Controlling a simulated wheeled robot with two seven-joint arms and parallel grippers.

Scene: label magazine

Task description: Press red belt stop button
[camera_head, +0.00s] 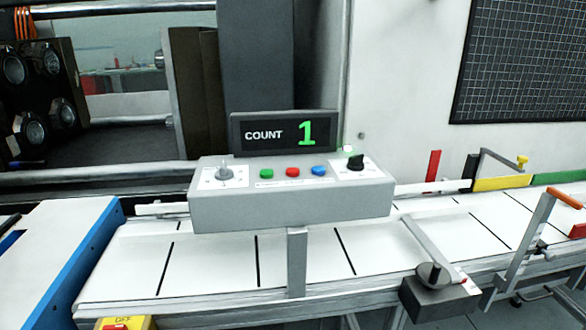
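The red button (292,171) sits on top of a grey control box (292,209), between a green button (266,174) on its left and a blue button (319,170) on its right. The box stands on a grey post in front of the white belt (210,262). A silver toggle switch (225,173) is at the box's left end and a black knob (356,163) at its right end. A dark display (284,133) behind the buttons reads COUNT 1 in white and green. Neither gripper shows in the head view, and nothing covers the red button.
A yellow box with a red part (126,323) is at the bottom left edge. A lever on a dark block (438,299) and an orange-handled bracket (535,235) stand at the belt's front right. A blue-sided white unit (62,250) is at left. Space above the box's buttons is clear.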

